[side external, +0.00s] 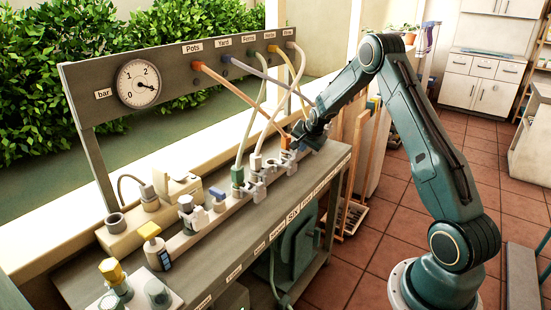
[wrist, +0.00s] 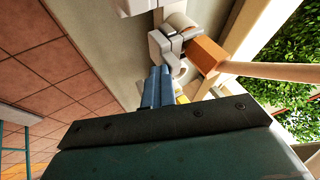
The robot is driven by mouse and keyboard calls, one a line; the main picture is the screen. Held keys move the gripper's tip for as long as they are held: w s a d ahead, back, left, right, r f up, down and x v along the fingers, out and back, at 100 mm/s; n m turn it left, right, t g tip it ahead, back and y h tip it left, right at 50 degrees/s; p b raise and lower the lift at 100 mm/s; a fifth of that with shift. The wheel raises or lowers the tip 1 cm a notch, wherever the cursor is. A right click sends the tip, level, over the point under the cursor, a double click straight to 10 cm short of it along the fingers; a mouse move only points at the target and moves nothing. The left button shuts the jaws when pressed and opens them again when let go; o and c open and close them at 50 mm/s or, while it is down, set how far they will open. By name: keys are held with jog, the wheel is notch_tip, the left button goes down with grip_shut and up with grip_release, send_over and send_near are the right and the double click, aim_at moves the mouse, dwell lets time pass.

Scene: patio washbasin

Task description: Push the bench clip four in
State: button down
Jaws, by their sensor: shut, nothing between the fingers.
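My gripper (side external: 300,136) is at the far right part of the rail on the bench, low beside an orange hose end (side external: 286,142). In the wrist view its two blue fingers (wrist: 157,88) are together and empty. Their tips are at or very near a white clip (wrist: 160,46) that holds a pale roller-like part. The orange hose end (wrist: 207,55) is just right of that clip. Whether the fingertips touch the clip I cannot tell. No number on the clip is readable. In the side view my gripper partly hides this spot.
A panel (side external: 230,62) with labelled ports and a gauge (side external: 139,83) stands behind the bench. Several hoses hang from it to the rail, some crossing near my gripper. A green hose end (side external: 237,177) and more white clips (side external: 257,188) are farther left along the rail.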

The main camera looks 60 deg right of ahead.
dwell(0.5)
jog(key=s+a+r, duration=0.3)
jog(key=s+r, duration=0.5)
jog(key=shift+s+a, duration=0.3)
jog(key=shift+a, duration=0.1)
dwell(0.4)
